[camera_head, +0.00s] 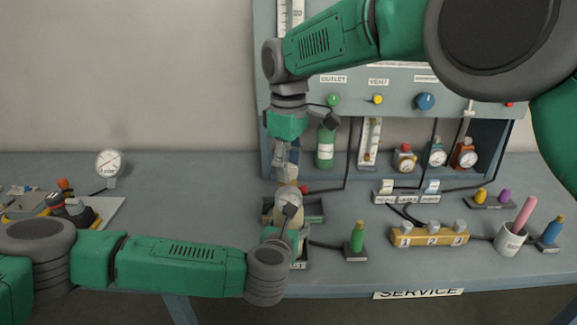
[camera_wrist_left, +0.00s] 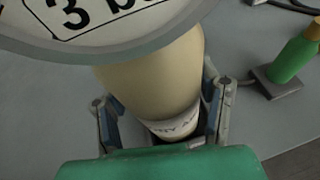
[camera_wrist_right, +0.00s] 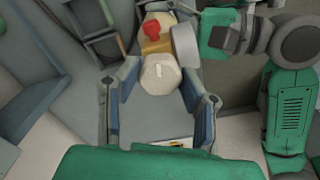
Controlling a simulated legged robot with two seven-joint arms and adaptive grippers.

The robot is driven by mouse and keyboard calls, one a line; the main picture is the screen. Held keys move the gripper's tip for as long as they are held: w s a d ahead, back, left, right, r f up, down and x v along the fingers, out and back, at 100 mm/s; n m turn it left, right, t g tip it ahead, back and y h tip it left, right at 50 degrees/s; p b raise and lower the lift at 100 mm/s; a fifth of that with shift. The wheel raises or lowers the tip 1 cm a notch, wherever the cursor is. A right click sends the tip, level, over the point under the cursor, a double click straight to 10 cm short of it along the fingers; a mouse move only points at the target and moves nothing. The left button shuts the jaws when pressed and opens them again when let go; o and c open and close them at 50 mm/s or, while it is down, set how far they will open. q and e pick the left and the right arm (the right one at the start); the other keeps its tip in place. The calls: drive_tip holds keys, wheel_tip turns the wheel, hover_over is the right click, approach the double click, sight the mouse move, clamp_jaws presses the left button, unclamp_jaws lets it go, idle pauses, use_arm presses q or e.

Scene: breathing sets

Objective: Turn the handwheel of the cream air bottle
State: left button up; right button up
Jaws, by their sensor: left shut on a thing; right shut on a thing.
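The cream air bottle (camera_wrist_left: 160,75) stands in the left wrist view with a printed label low on its body, partly hidden by a gauge in front. My left gripper (camera_head: 288,222) is shut around the bottle's body; its fingers flank the bottle in the left wrist view (camera_wrist_left: 165,115). The cream handwheel (camera_wrist_right: 160,75) shows in the right wrist view between the fingers of my right gripper (camera_wrist_right: 160,82), which is shut on it from above. Below it are a brass valve body (camera_wrist_right: 155,45) and a red knob (camera_wrist_right: 152,29). In the head view my right gripper (camera_head: 288,165) hides much of the handwheel.
A green bottle (camera_head: 357,238) stands to the right on a small base. Beyond it are a yellow numbered block (camera_head: 430,236) and a white cup (camera_head: 510,239). The grey panel (camera_head: 460,93) rises behind. A gauge (camera_head: 109,163) and tray (camera_head: 105,212) are at the left.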

drive_tip(key=shift+a, duration=0.15)
idle(0.3)
drive_tip(key=o, duration=1.2)
drive_tip(key=shift+c, duration=0.2)
wheel_tip(320, 180, up, 12)
drive_tip(key=shift+w, duration=0.1)
drive_tip(key=shift+c, duration=0.5)
